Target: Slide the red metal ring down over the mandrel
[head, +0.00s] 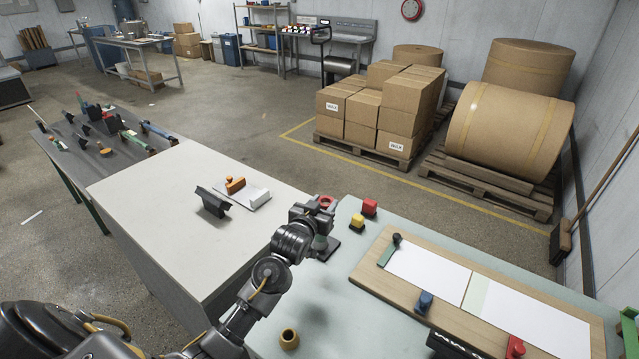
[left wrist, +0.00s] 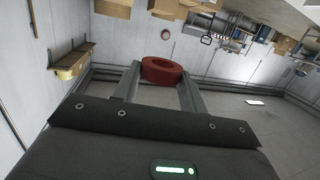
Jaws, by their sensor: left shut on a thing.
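My left gripper (head: 318,207) reaches over the pale green table and is shut on the red metal ring (head: 327,201). In the left wrist view the red ring (left wrist: 162,71) sits between the two grey fingertips (left wrist: 161,78), with its hole partly visible. A dark base with a short grey-green upright part, seemingly the mandrel's stand (head: 329,252), shows just below the gripper. The gripper and wrist hide most of it, so I cannot tell whether the ring is around the mandrel or above it. My right gripper is not in view.
A wooden board (head: 375,285) with white sheets fills the table's right. A brown ring-shaped piece (head: 289,339) lies near the front. A white table (head: 150,215) adjoins on the left.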

